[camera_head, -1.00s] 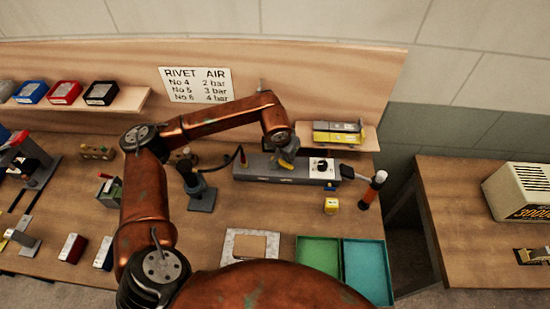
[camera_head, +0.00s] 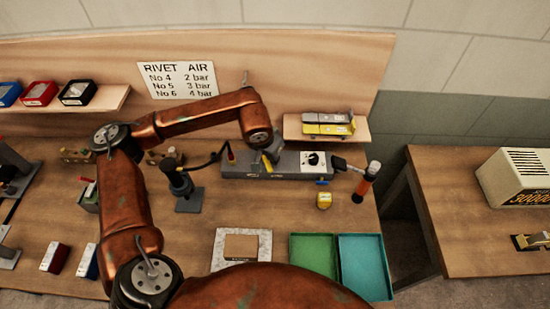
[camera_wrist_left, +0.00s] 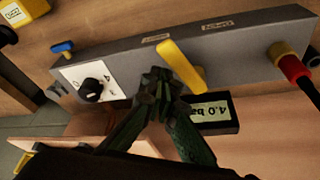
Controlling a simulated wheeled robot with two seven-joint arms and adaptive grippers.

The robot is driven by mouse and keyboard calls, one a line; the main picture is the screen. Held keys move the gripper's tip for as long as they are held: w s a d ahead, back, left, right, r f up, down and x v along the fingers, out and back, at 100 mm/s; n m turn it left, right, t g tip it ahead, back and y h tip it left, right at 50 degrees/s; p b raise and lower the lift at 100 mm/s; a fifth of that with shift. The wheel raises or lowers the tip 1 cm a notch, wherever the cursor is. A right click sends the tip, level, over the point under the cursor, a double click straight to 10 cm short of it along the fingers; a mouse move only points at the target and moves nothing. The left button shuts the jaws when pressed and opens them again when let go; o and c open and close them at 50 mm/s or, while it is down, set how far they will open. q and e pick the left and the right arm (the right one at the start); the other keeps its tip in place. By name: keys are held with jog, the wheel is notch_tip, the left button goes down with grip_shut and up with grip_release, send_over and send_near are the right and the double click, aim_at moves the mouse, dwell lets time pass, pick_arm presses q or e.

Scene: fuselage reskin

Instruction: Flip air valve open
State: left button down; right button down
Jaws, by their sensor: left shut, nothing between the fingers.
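A grey air box (camera_head: 290,165) lies on the bench at the back; it also shows in the left wrist view (camera_wrist_left: 228,50). The air valve is a yellow lever (camera_wrist_left: 180,66) on its face, standing aslant across it in the left wrist view. The lever shows small in the head view (camera_head: 267,164). My left gripper (camera_wrist_left: 158,84) is shut and empty, its fingertips right beside the lever; whether they touch it I cannot tell. In the head view, my left gripper (camera_head: 271,152) is small and partly hidden by the arm. My right gripper is out of view.
A black dial (camera_wrist_left: 92,90) and a "4.0 ba" display (camera_wrist_left: 210,113) are near the lever. A red hose fitting (camera_wrist_left: 291,68) is at the box's other end. A shelf (camera_head: 300,134) stands behind. Green (camera_head: 313,260) and teal trays (camera_head: 364,265) are in front.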

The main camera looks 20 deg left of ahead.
pick_arm(q)
jog(key=shift+s+d, duration=0.1)
jog(key=shift+d, duration=0.05)
jog(key=shift+s+d, duration=0.4)
jog(key=shift+s, duration=0.15)
jog(key=shift+a+r, duration=0.15)
jog(key=shift+r, duration=0.35)
jog(key=a+p+v, duration=0.1)
jog(key=p+v, duration=0.3)
jog(key=v, duration=0.4)
jog(key=shift+w+a+r, duration=0.15)
jog(key=shift+a+r, duration=0.25)
